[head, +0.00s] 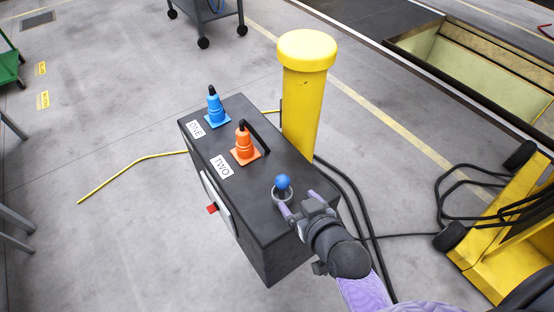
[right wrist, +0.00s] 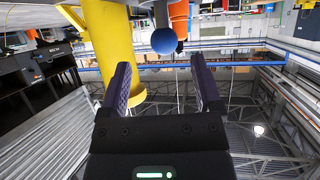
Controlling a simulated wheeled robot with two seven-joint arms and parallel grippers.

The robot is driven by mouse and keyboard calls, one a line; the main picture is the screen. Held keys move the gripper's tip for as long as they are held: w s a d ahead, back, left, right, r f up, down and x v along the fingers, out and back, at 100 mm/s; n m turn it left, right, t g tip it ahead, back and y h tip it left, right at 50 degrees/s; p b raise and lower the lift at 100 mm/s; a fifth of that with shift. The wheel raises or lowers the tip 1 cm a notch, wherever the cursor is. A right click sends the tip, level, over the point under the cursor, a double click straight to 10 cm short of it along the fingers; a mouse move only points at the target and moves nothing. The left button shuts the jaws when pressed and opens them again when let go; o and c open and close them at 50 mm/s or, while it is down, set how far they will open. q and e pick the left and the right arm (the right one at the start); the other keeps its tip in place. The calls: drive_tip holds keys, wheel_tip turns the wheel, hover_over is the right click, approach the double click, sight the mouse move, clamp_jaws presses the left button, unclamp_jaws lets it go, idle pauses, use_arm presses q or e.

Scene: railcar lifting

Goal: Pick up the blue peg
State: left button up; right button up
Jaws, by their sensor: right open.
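The blue peg (head: 283,182) shows as a round blue ball standing in a grey ring on top of a dark box (head: 222,128), near the box's right end. My right gripper (head: 297,208) is at the peg's near right side, open and empty, with its fingers pointing towards it. In the right wrist view, the blue ball (right wrist: 165,41) appears beyond and between the two spread fingertips of my right gripper (right wrist: 162,78), apart from them. The peg's lower part is hard to make out. My left gripper is in neither view.
A blue cone (head: 216,108) by label ONE and an orange cone (head: 244,147) by label TWO stand on the box. A black handle (head: 258,134) is beside the orange cone. A yellow post (head: 303,95) rises behind the box. Black cables (head: 352,185) run along the floor to the right.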

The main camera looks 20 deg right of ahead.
sight(283, 186)
drive_tip(key=x, duration=0.2)
drive_tip(key=b+x, duration=0.1)
drive_tip(key=x, duration=0.2)
drive_tip(key=b+x, duration=0.1)
drive_tip(key=x, duration=0.2)
drive_tip(key=shift+s+a+f, duration=0.1)
drive_tip(key=shift+s+f, duration=0.1)
drive_tip(key=shift+f, duration=0.05)
drive_tip(key=shift+w+a+f, duration=0.1)
drive_tip(key=shift+w, duration=0.25)
drive_tip(key=shift+c, duration=0.7)
drive_tip(key=c, duration=1)
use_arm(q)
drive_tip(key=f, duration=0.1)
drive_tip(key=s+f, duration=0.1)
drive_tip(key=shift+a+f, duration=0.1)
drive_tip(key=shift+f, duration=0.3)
use_arm(e)
clamp_jaws()
